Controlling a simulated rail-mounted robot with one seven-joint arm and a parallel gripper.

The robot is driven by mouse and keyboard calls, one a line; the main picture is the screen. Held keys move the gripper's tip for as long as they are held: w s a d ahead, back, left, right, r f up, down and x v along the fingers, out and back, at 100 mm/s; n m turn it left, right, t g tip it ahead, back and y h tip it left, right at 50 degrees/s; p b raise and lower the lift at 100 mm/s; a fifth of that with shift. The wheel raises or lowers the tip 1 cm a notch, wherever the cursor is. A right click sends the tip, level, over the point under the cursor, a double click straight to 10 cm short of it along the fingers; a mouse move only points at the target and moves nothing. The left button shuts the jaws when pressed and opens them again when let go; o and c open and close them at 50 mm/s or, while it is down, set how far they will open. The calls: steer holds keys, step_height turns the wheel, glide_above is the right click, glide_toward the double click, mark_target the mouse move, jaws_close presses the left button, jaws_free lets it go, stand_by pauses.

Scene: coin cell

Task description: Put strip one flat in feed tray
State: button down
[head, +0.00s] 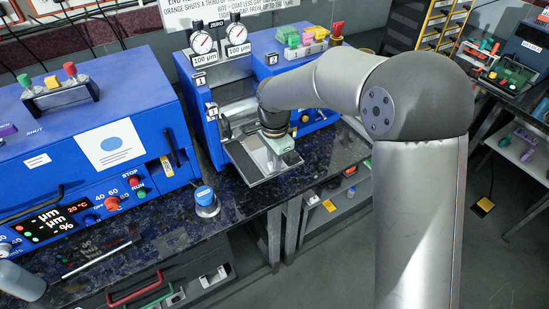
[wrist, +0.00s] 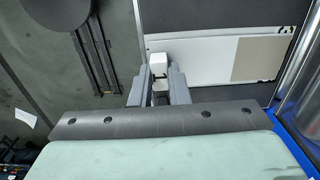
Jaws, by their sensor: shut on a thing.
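The feed tray (head: 249,176) is a dark plate with a pale edge at the front of the blue machine in the head view. Its dark surface also shows in the wrist view (wrist: 220,16). A flat white strip (wrist: 200,60) with a grey-beige patch towards its right end appears over the tray's dark surface. My gripper (wrist: 157,88) is shut on a small white block (wrist: 158,66) at the strip's left end, likely the strip's holder. In the head view my gripper (head: 280,149) is over the tray. I cannot tell whether the strip touches the tray.
The blue machine (head: 215,125) with two dials stands directly behind the tray. Another blue machine (head: 100,150) stands at left, with a blue-capped jar (head: 206,200) between them on the dark bench (head: 160,236). Open floor lies in front and right.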

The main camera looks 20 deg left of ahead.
steer(key=shift+f, duration=0.2)
steer(key=c, duration=1.4)
jaws_free()
steer(key=shift+r, duration=0.1)
step_height(320, 180, up, 12)
steer(key=shift+r+b, duration=0.2)
steer(key=shift+b, duration=0.15)
steer(key=shift+d, duration=0.1)
steer(key=s+d+n, duration=0.3)
steer(key=s+d, duration=0.1)
steer(key=d, duration=0.7)
steer(key=s+d+f+n, duration=0.2)
steer(key=s+d, duration=0.4)
steer(key=s+d+f+n, duration=0.2)
steer(key=s+d, duration=0.3)
steer(key=s, duration=0.1)
steer(key=s+d+f+n, duration=0.2)
steer(key=s+d, duration=0.4)
steer(key=shift+d+f, duration=0.3)
